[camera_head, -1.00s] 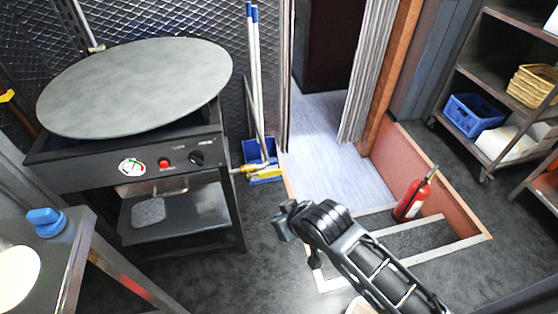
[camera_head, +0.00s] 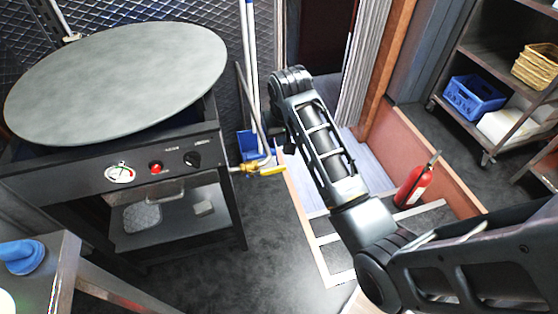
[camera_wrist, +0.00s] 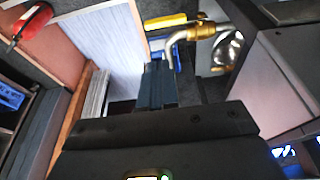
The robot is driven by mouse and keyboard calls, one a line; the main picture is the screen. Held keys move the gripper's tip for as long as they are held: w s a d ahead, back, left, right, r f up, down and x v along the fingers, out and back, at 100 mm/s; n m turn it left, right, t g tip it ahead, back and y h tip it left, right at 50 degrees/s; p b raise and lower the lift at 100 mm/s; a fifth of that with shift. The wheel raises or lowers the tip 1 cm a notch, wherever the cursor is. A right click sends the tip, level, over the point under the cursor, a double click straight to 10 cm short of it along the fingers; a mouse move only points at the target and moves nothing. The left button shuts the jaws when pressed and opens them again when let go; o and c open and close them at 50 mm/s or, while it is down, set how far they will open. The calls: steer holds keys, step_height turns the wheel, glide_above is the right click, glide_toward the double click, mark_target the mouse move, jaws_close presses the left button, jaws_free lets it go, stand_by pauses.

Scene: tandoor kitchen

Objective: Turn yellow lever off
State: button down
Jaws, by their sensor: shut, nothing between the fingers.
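The yellow lever (camera_head: 268,171) sits on a brass valve (camera_head: 246,167) at the right side of the black griddle stand in the head view. The lever (camera_wrist: 170,20) also shows at the top of the wrist view, beside the brass valve (camera_wrist: 204,30) and a bent metal pipe. My gripper (camera_wrist: 157,64) is shut and empty, with its fingertips a little below the lever in the wrist picture. I see no clear contact between them. In the head view my arm hides most of the gripper.
The stand carries a large round griddle plate (camera_head: 115,82), a gauge (camera_head: 120,174), a red button (camera_head: 155,167) and a black knob (camera_head: 193,158). Broom handles (camera_head: 250,70) and a blue dustpan (camera_head: 249,143) are close behind the valve. A fire extinguisher (camera_head: 415,183) stands to the right.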

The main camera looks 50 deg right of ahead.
mark_target(280, 168)
steer(key=x, duration=0.9)
steer(key=b+x, duration=0.1)
steer(key=x, duration=0.3)
steer(key=shift+s+a+f, duration=0.25)
steer(key=shift+s+f, duration=0.05)
steer(key=shift+f, duration=0.25)
steer(key=shift+d+f+t, duration=0.1)
steer(key=shift+f+t, duration=0.1)
steer(key=shift+t, duration=0.1)
steer(key=shift+s+d+f+t+y+b, duration=0.15)
steer(key=shift+f+t+y+b, duration=0.1)
steer(key=shift+f+y, duration=0.2)
steer(key=shift+s+d+f+t+y+b, duration=0.15)
steer(key=shift+f+y+b, duration=0.1)
steer(key=shift+f+y, duration=0.2)
steer(key=w+a+f+m+t+y+b, duration=0.1)
steer(key=f+t+y+b, duration=0.3)
steer(key=b, duration=0.6)
steer(key=w+a+f+m+t+y+b, duration=0.2)
steer(key=f+t+y+b, duration=0.3)
steer(key=b, duration=0.5)
steer(key=shift+a+f+y+b, duration=0.3)
steer(key=shift+a+f+y, duration=0.5)
steer(key=shift+f, duration=0.25)
steer(key=shift+w, duration=0.1)
